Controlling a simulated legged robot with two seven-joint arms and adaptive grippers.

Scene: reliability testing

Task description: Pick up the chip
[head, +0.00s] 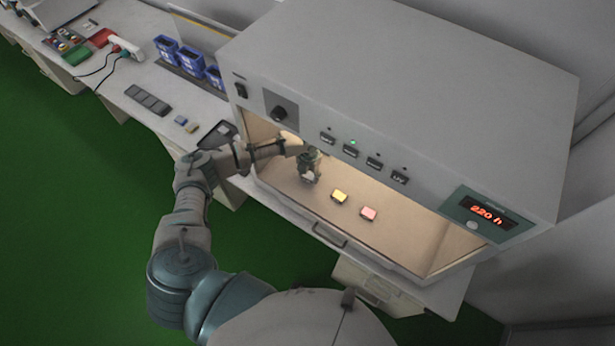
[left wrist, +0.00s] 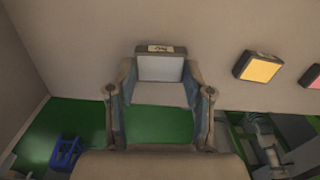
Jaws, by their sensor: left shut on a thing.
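A pale white chip (left wrist: 160,68) with a small label on its edge sits between the two fingers of my left gripper in the left wrist view. My left gripper (head: 309,177) is inside the lit chamber of the grey box in the head view, shut on this chip and pointing down. Whether the chip still touches the chamber floor is hard to tell. A yellow chip (head: 339,196) lies to the right of the gripper. A pink chip (head: 368,213) lies further right. They also show in the left wrist view, yellow (left wrist: 258,67) and pink (left wrist: 313,77).
The grey box (head: 420,100) has a roof and buttons above the open chamber, close over my left arm. A red display (head: 487,213) reads 220 h.

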